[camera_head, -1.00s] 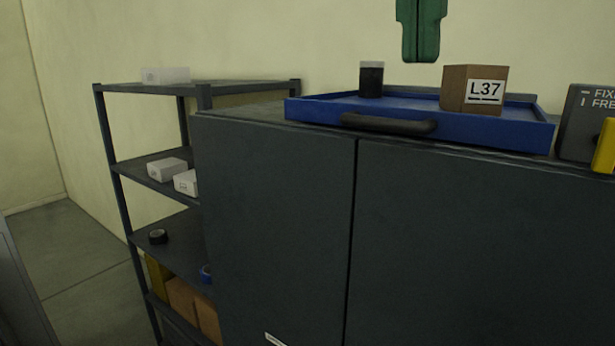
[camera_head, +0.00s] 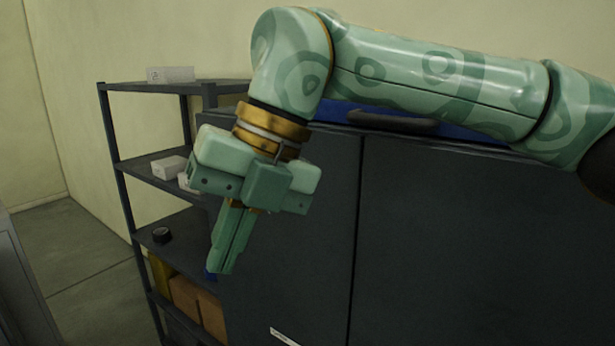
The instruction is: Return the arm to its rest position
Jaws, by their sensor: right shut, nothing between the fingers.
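My right arm comes in from the right edge and stretches across the upper part of the view, in front of the cabinet. My right gripper (camera_head: 222,270) points down in front of the cabinet's left edge and the shelf rack. Its fingers are together and empty. The blue tray (camera_head: 455,131) on the cabinet shows only in part behind the arm, with its dark handle (camera_head: 400,123). Whatever stands on the tray is hidden by the arm. My left gripper does not show.
The dark grey cabinet (camera_head: 440,240) fills the lower right. A metal shelf rack (camera_head: 150,165) at left holds white boxes (camera_head: 170,167), a roll of black tape (camera_head: 162,236) and brown boxes (camera_head: 198,305). Bare floor (camera_head: 75,270) lies farther left.

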